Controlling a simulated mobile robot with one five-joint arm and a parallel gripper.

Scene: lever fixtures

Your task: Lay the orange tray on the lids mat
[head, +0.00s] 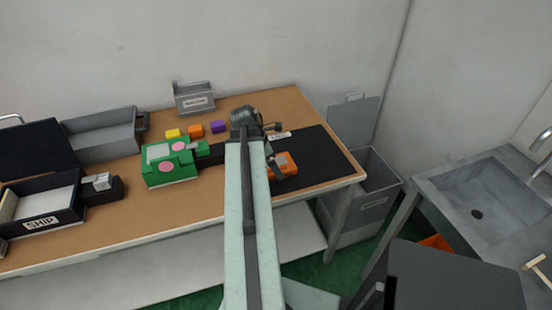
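An orange piece (284,166), which looks like the orange tray, shows just right of my arm, at the black mat (318,158) on the right of the table. My arm hides its left side. The black mat appears to be the lids mat, with a small white label (280,134) at its back edge; I cannot read the label. My gripper (269,150) is mostly hidden behind my arm, close to the orange piece. I cannot tell whether its fingers touch or hold the piece, or whether the piece rests on the mat.
A green fixture (170,164) with pink discs stands left of my arm. Yellow (173,134), orange (195,131) and purple (218,127) blocks lie behind it. A black SHIP box (42,222) and grey bin (103,137) stand left. A grey sink (490,200) is right.

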